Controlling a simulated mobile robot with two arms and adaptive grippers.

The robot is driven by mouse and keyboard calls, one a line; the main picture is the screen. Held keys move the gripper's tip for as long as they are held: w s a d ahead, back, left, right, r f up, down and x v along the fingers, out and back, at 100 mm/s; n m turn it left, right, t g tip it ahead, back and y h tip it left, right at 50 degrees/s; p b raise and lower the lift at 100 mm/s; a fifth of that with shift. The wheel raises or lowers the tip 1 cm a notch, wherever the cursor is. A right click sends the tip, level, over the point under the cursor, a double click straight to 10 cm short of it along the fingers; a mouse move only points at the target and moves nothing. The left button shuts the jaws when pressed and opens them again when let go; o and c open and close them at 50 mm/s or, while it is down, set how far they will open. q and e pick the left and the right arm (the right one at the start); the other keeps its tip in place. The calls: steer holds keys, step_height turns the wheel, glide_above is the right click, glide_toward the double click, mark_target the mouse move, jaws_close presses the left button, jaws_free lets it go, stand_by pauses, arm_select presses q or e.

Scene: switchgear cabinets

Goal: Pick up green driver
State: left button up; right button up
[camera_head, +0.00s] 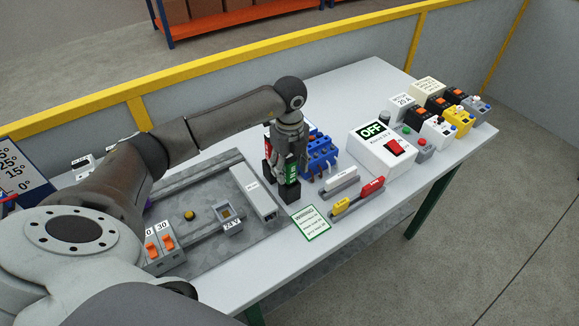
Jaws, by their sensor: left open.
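My left gripper (281,178) points down over the table, beside the grey box on the mounting panel. Its dark fingers are open. A green piece with white marks (291,168), which may be the green driver, shows upright at the fingers. I cannot tell whether the fingers touch it, and its lower end is hidden by the gripper. My right gripper is not in view.
Blue terminal blocks (320,154) stand just right of the gripper. Several switches crowd the table's far right end.

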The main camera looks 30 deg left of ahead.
arm_select(q)
steer(key=shift+s+f, duration=0.1)
steer(key=shift+f, duration=0.75)
steer(key=shift+c, duration=1.7)
steer(key=c, duration=0.5)
jaws_close()
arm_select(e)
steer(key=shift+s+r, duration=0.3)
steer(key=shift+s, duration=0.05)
